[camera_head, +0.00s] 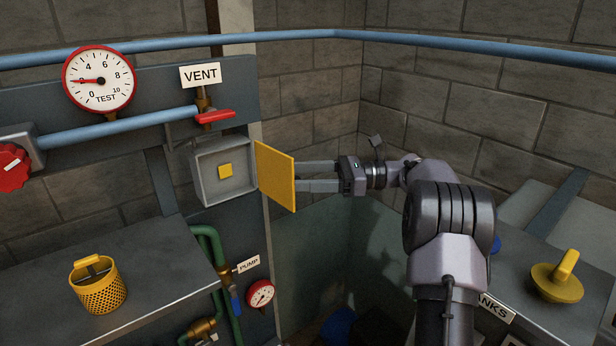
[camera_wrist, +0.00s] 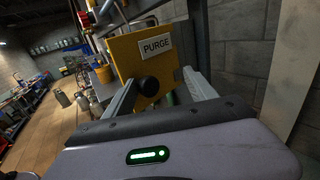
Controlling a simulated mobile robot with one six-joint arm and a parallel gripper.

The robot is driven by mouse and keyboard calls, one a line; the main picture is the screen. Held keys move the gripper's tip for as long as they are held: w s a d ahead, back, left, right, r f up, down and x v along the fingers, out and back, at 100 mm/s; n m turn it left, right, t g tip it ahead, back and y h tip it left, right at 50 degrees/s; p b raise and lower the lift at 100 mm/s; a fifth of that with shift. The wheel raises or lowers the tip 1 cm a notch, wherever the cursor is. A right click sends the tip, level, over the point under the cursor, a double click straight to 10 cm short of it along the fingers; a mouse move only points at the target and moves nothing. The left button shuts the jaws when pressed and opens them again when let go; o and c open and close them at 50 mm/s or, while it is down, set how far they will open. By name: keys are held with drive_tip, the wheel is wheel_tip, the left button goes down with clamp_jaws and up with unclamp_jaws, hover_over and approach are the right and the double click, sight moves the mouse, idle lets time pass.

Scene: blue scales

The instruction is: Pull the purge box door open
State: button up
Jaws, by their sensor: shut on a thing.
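The purge box (camera_head: 222,172) is a grey box on the panel under the VENT sign, with a small yellow block (camera_head: 225,171) inside. Its yellow door (camera_head: 275,175) stands swung out at the box's right side, so the box front is uncovered. In the wrist view the door (camera_wrist: 140,60) carries a PURGE label (camera_wrist: 156,47) and a black round knob (camera_wrist: 149,86). My gripper (camera_head: 297,176) reaches the door's outer face from the right and is shut on it. In the wrist view my gripper's fingers (camera_wrist: 158,80) lie either side of the knob; their exact contact is unclear.
A red-handled vent valve (camera_head: 215,116) and blue pipe (camera_head: 120,128) sit just above the box. A grey shelf (camera_head: 150,270) with a yellow basket (camera_head: 98,284) lies below left. Open space lies below the door.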

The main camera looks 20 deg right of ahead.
drive_tip(key=shift+a, duration=0.15)
drive_tip(key=v, duration=0.7)
drive_tip(key=shift+d, duration=0.25)
drive_tip(key=shift+s, duration=0.2)
